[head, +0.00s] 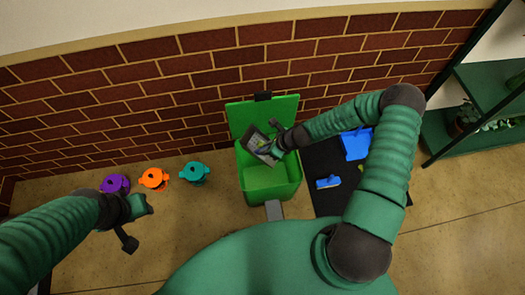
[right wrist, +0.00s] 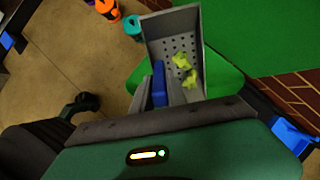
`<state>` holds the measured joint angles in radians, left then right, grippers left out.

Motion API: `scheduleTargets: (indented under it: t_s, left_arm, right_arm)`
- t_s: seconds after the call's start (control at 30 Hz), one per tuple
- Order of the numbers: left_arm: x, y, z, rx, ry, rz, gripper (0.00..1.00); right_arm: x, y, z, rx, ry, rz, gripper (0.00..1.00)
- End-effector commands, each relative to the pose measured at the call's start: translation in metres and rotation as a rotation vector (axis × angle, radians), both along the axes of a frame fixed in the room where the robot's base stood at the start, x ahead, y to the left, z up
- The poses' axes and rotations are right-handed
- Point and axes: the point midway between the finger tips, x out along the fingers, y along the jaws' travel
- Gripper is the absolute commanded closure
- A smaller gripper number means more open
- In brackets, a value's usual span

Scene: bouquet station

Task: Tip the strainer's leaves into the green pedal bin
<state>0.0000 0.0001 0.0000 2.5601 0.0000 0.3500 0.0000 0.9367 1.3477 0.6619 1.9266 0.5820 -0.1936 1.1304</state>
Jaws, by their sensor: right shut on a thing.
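The green pedal bin (head: 288,190) stands against the brick wall with its lid (head: 285,108) up and its mouth open. My right gripper (head: 279,146) is above the bin's mouth, shut on the strainer. The grey strainer (head: 263,153) is over the opening and looks tilted. In the right wrist view the strainer (right wrist: 160,30) shows its holed floor, and a blue handle (right wrist: 159,84) sits between the fingers. Yellow-green leaves (right wrist: 182,61) lie inside it. My left gripper (head: 137,222) is low at the left, away from the bin; its jaw gap is unclear.
Purple (head: 116,184), orange (head: 154,179) and teal (head: 195,173) cans stand left of the bin. A dark mat (head: 325,158) on the right holds a blue dustpan (head: 356,143) and a blue brush (head: 328,182). Green shelves (head: 490,83) stand at far right.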

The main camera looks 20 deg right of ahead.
Motion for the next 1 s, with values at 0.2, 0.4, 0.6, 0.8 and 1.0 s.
scheduleTargets:
  t_s: [0.2, 0.4, 0.6, 0.8, 1.0]
  left_arm:
    - [0.000, 0.000, -0.033, 0.000, 0.000, 0.000, 0.64]
    - [0.000, 0.000, -0.057, 0.000, 0.000, 0.000, 0.64]
    - [0.000, 0.000, -0.081, 0.000, 0.000, 0.000, 0.64]
    - [0.000, 0.000, -0.105, 0.000, 0.000, 0.000, 0.64]
    - [0.000, 0.000, -0.129, 0.000, 0.000, 0.000, 0.64]
  right_arm:
    - [-0.011, -0.010, -0.006, 0.063, -0.084, -0.007, 1.00]
    - [-0.021, -0.017, -0.005, 0.119, -0.158, -0.006, 1.00]
    - [-0.038, -0.029, -0.010, 0.210, -0.274, -0.010, 1.00]
    - [-0.052, -0.040, -0.014, 0.290, -0.390, -0.009, 1.00]
    - [-0.064, -0.049, -0.022, 0.368, -0.493, -0.007, 1.00]
